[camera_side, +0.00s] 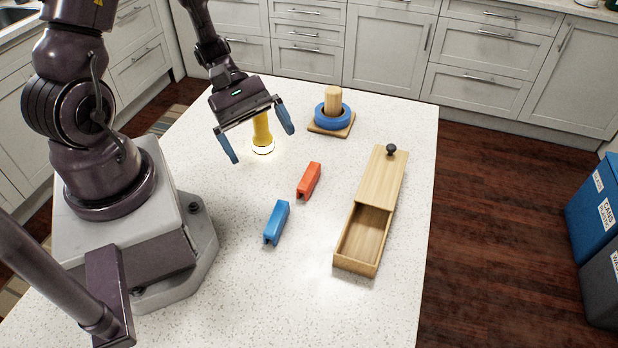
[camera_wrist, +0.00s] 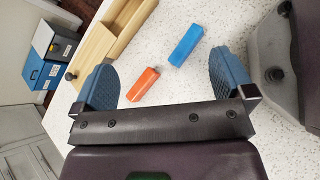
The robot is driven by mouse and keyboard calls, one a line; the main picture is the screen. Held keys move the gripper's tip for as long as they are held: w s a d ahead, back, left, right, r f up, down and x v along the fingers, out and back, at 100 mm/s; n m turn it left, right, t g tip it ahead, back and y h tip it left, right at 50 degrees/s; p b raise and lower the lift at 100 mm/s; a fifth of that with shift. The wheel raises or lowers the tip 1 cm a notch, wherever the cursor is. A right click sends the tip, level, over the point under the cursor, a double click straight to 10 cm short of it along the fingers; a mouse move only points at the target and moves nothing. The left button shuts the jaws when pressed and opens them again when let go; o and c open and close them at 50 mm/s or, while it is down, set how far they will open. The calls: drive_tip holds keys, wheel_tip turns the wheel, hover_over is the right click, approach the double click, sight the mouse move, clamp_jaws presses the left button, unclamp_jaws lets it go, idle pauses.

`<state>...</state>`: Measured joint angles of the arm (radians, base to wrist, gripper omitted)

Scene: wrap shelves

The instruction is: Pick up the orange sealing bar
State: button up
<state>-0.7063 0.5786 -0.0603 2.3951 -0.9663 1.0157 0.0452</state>
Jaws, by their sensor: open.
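In the wrist view the orange bar (camera_wrist: 143,84) shows beyond and between the two fingers of my gripper (camera_wrist: 163,86), apart from both.
A blue bar (camera_side: 276,222) lies close by. A wooden box (camera_side: 378,200) with a partly open sliding lid stands to the right. A yellow flashlight-like cylinder (camera_side: 262,130) stands behind my gripper. A wooden peg stand with a blue ring (camera_side: 332,118) is at the back.

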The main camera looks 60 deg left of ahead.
wheel_tip(320, 180, down, 4)
drive_tip(key=w+n+t, duration=0.2)
drive_tip(key=n+t, duration=0.2)
drive_tip(key=n, duration=0.2)
drive_tip(key=n+t+y, duration=0.1)
drive_tip(key=n+t, duration=0.2)
approach(305, 173)
drive_tip(key=x, duration=0.6)
drive_tip(key=shift+s, duration=0.1)
drive_tip(key=x, duration=0.5)
drive_tip(key=shift+c, duration=0.5)
drive_tip(key=c, duration=0.5)
